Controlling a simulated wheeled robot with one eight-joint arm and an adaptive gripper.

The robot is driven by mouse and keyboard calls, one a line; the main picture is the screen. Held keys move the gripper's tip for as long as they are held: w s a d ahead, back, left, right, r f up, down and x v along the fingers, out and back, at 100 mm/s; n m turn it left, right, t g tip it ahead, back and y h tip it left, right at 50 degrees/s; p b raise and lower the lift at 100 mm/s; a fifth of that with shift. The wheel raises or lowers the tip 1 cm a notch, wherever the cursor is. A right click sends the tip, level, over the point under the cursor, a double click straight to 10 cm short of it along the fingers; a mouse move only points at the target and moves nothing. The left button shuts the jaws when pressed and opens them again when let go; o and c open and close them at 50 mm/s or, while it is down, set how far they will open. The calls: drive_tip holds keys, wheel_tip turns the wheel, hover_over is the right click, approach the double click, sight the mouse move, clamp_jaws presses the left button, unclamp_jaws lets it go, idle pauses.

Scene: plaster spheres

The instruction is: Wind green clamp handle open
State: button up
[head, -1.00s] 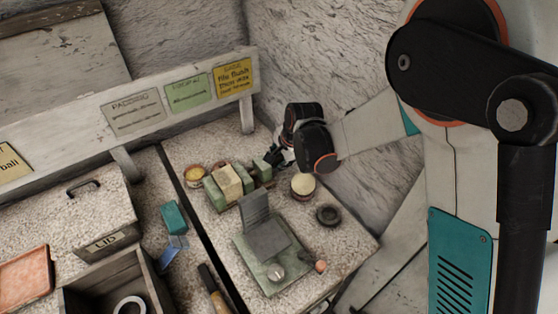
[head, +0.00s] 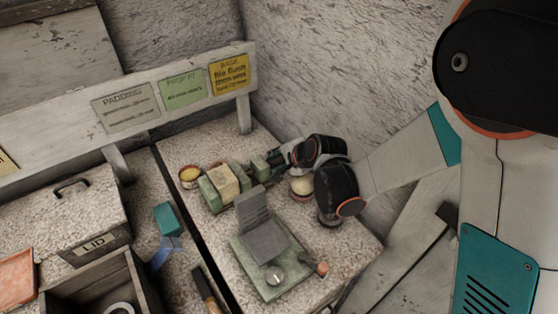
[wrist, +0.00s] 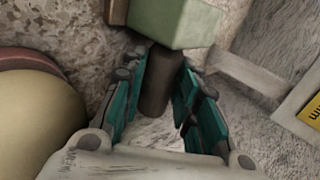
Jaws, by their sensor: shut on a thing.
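The green clamp (head: 209,193) stands on the bench in the head view, with a pale block (head: 224,180) between its green jaws. A green end block (head: 260,169) sits at its right. In the wrist view this green block (wrist: 175,24) is close, with a dark brown cylindrical handle (wrist: 154,88) extending from it. My gripper (wrist: 160,76) has its teal fingers on both sides of the handle, shut on it. In the head view my gripper (head: 279,156) is small and partly hidden by my wrist.
A pale sphere in a cup (head: 301,185) stands close beside my wrist; a pale rounded shape (wrist: 30,125) fills the wrist view's left. A grey stand on a green base (head: 286,283) is in front. Rough walls rise behind.

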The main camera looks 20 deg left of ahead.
sight(279, 160)
drive_tip(key=o, duration=1.1)
drive_tip(key=shift+c, duration=0.2)
wheel_tip(279, 160, up, 10)
